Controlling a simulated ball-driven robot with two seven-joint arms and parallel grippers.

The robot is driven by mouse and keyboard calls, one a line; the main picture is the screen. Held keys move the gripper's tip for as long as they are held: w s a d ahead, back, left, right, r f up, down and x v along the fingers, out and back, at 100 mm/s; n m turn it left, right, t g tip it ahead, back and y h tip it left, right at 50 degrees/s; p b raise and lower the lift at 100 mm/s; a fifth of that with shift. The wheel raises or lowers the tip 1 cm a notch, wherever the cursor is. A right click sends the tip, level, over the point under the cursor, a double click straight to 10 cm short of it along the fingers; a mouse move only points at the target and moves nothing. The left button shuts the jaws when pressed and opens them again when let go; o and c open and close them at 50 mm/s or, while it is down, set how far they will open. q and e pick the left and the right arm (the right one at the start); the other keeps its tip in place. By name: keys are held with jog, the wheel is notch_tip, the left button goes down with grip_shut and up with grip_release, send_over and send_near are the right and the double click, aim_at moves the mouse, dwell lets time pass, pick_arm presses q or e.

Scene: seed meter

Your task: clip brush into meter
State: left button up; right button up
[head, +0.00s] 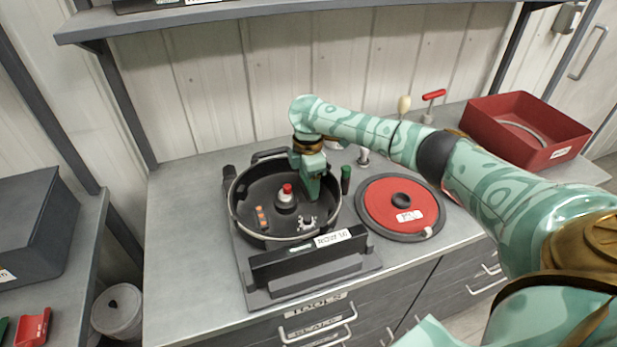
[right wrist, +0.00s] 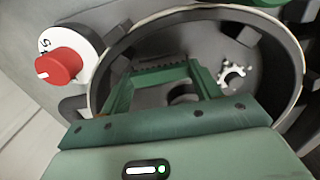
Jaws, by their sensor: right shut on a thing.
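The seed meter is a round dark housing (head: 240,222) with a pale rim, open at the top, on a stand on the bench. My right gripper (head: 313,194) reaches down inside its right part. In the right wrist view the green fingers (right wrist: 162,82) are shut on a dark brush (right wrist: 160,73) with a toothed, comb-like edge. The brush is inside the housing's ring, and I cannot tell whether it touches a seat or clip. A white star-shaped wheel (right wrist: 232,75) lies to its right; it also shows in the head view (head: 307,223). My left gripper is not in view.
A red-topped round lid (head: 382,213) lies right of the meter. A red bin (head: 500,135) stands at the back right. A dark green cylinder (head: 346,178) stands close to the gripper. A red-capped hub (head: 287,190) rises mid-housing. The bench left of the meter is clear.

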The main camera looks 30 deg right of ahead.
jog(key=shift+f+p, duration=0.5)
jog(key=shift+p, duration=0.05)
dwell(1.0)
jog(key=shift+p, duration=0.4)
dwell(0.5)
jog(key=o, duration=1)
jog(key=shift+f, duration=0.1)
jog(key=shift+o, duration=0.2)
jog(key=shift+c, duration=0.5)
notch_tip(320, 180, up, 2)
jog(key=shift+r+p, duration=0.15)
jog(key=shift+p, duration=1)
notch_tip(320, 180, up, 7)
jog(key=p, duration=0.8)
jog(key=shift+r, duration=0.2)
